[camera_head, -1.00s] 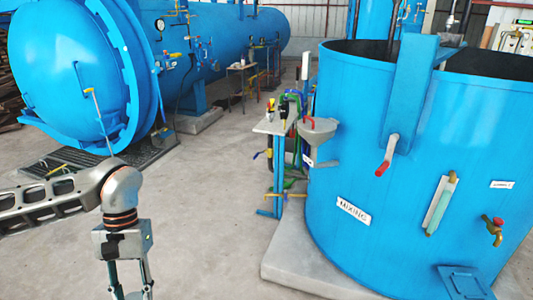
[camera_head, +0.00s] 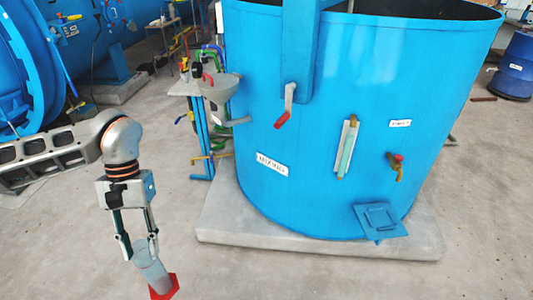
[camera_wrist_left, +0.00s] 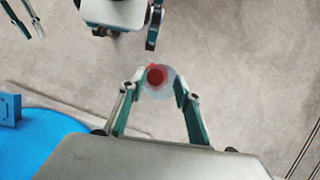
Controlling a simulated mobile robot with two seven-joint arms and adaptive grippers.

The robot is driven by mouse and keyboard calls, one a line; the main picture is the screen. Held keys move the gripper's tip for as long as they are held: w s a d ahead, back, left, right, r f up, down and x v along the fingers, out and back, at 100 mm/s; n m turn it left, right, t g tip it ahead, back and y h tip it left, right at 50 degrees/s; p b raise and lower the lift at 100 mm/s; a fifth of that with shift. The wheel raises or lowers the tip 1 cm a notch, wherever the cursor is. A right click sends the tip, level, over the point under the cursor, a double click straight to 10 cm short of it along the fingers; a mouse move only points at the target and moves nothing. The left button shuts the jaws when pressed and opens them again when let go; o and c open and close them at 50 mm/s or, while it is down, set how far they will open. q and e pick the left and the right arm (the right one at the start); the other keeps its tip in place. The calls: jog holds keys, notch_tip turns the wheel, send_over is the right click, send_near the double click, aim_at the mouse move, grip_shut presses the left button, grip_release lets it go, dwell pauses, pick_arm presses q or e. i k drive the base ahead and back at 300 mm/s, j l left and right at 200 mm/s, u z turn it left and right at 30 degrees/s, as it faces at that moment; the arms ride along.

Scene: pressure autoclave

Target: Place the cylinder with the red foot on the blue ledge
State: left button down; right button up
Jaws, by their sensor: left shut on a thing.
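A clear cylinder (camera_head: 148,258) with a red foot (camera_head: 164,288) is in my left gripper (camera_head: 140,250) at the lower left of the head view. The fingers are shut on its sides, and it hangs tilted, foot lowest, above the floor. In the left wrist view the cylinder (camera_wrist_left: 160,91) shows between the left fingertips, with its red foot (camera_wrist_left: 156,75) seen through it. The blue ledge (camera_head: 380,221) juts from the lower front of the tank, well right of the cylinder. Two slim fingers of my right gripper (camera_wrist_left: 34,36) show apart at the wrist view's top left; nothing shows between them.
The big blue mixing tank (camera_head: 320,150) stands on a low concrete plinth (camera_head: 225,232). A red-handled lever (camera_head: 285,110), a sight gauge (camera_head: 347,148) and a brass tap (camera_head: 396,167) stick out from it. The floor before the plinth is clear.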

aim_at(379, 219)
jog(key=i+l+z, duration=0.15)
jog(key=l, duration=0.25)
jog(key=l+z, duration=0.1)
jog(key=l, duration=0.3)
jog(key=i+l, duration=0.15)
jog(key=l, duration=0.25)
jog(key=i+l, duration=0.15)
jog(key=l, duration=0.3)
jog(key=i+l, duration=0.1)
jog(key=l, duration=0.3)
jog(key=i+l, duration=0.15)
jog(key=l, duration=0.25)
jog(key=i+l, duration=0.6)
jog(key=i+z, duration=0.05)
